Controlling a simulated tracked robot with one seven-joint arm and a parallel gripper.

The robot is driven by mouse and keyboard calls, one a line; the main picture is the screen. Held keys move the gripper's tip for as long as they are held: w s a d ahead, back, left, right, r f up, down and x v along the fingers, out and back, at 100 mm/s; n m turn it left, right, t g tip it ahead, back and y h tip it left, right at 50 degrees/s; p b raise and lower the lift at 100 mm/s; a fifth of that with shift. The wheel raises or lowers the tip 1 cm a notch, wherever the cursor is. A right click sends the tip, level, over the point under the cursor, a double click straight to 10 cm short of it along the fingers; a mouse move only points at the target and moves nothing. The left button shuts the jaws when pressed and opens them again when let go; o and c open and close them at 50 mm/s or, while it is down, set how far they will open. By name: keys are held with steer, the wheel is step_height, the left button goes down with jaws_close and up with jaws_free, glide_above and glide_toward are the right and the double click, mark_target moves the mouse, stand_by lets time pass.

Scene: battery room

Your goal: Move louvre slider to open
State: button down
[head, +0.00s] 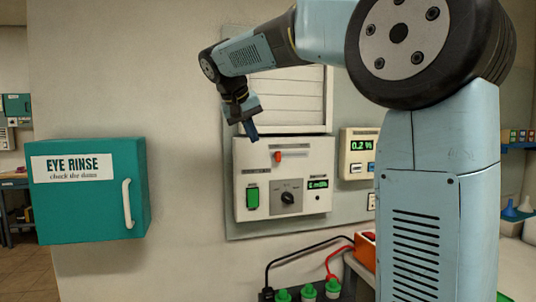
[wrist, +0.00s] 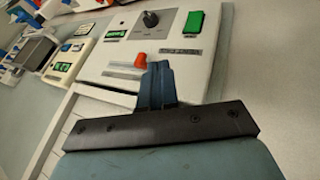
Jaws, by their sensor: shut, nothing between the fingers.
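The louvre slider is a small red-orange knob (head: 278,156) near the top of a white control panel (head: 240,205) on the wall. The knob also shows in the wrist view (wrist: 141,61), just left of my fingertips. My gripper (head: 252,136) points down at the panel's upper edge, left of the knob in the head view. Its blue fingers (wrist: 158,68) are shut with nothing between them. I cannot tell whether they touch the knob. The white louvre (head: 296,100) is above the panel, partly behind my arm; its slats look closed.
The panel also carries a green switch (head: 252,198), a black dial (head: 288,198) and a green display (head: 318,184). A meter box (head: 357,146) is to the right. A teal eye-rinse cabinet (head: 90,210) juts out at left. Cables and green-capped items (head: 308,291) are below.

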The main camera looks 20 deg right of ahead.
mark_target(277, 156)
steer(key=shift+h, duration=0.4)
steer(key=w+a, duration=0.1)
steer(key=w+a+r, duration=0.1)
steer(key=w, duration=0.1)
steer(key=shift+w+r, duration=0.15)
steer(key=shift+d, duration=0.1)
steer(key=x, duration=1)
steer(key=shift+d, duration=2)
